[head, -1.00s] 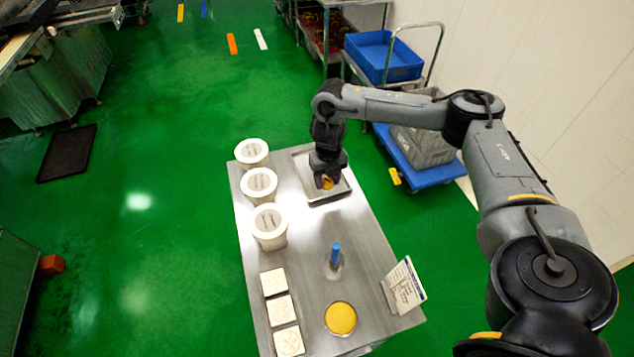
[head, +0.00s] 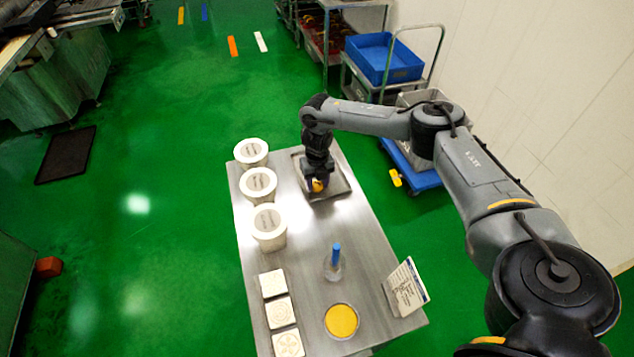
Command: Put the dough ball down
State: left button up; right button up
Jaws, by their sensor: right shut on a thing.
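The dough ball (head: 318,186) is a small yellow-orange lump, partly hidden by the fingers. My right gripper (head: 318,184) points down and is shut on it. Both are over the left part of the square metal tray (head: 342,190) at the far end of the steel table. I cannot tell whether the ball touches the tray floor. The rest of the tray looks empty. My left gripper is not in view.
Several white lidded tubs (head: 269,228) stand along the table's left side, one close to the tray. Nearer are square white molds (head: 279,313), a blue-handled tool (head: 336,255), a yellow round dish (head: 341,320) and a sign card (head: 405,288). The steel table's (head: 310,260) middle is clear.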

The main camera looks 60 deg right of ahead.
jog(key=shift+f, duration=0.1)
jog(key=o, duration=0.5)
jog(key=shift+o, duration=0.2)
jog(key=shift+r, duration=0.3)
notch_tip(320, 180, up, 12)
jog(key=p, duration=0.4)
jog(key=shift+f, duration=0.15)
